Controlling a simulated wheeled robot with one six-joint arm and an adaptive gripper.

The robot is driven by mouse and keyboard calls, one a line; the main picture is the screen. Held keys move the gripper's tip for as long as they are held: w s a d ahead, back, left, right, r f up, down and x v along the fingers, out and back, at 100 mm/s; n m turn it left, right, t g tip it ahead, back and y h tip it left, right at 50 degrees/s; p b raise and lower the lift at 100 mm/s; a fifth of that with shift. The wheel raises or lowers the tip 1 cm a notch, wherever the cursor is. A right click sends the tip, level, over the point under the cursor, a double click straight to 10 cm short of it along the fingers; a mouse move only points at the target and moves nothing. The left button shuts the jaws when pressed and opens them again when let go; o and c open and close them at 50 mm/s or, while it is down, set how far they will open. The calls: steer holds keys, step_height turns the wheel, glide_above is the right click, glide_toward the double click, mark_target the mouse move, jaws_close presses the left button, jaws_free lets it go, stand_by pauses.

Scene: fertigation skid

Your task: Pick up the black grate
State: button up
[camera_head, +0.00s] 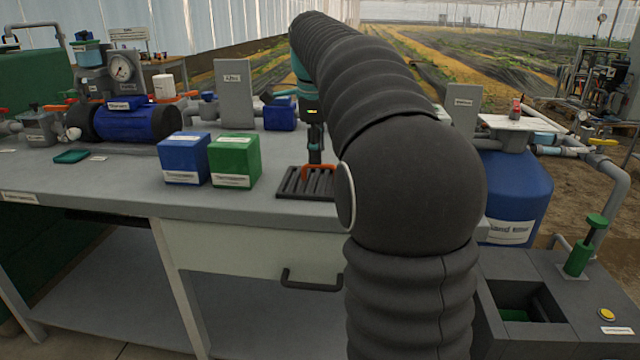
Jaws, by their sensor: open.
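The black grate (298,188) lies flat on the grey bench top near its front edge. It has dark parallel bars. An orange-red handle (318,169) shows on its right part. My gripper (316,158) points down just above the grate, close to the handle. The fingers are small and dark in this view, and whether they touch the handle cannot be told. My arm hides the right end of the grate.
A blue box (184,158) and a green box (234,160) stand left of the grate. A grey upright panel (234,94) and a blue pump (128,122) are behind. A drawer with a black handle (312,281) is below. The front left bench top is clear.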

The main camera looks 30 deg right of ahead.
mark_target(320, 174)
steer(key=f, duration=0.2)
steer(key=d+f, duration=0.1)
steer(key=shift+w+d+f, duration=0.1)
steer(key=shift+w+f, duration=0.25)
steer(key=shift+f, duration=0.05)
steer(key=shift+w+f+b, duration=0.15)
steer(key=shift+f+b, duration=0.15)
steer(key=shift+f, duration=0.35)
steer(key=shift+c, duration=0.2)
jaws_close()
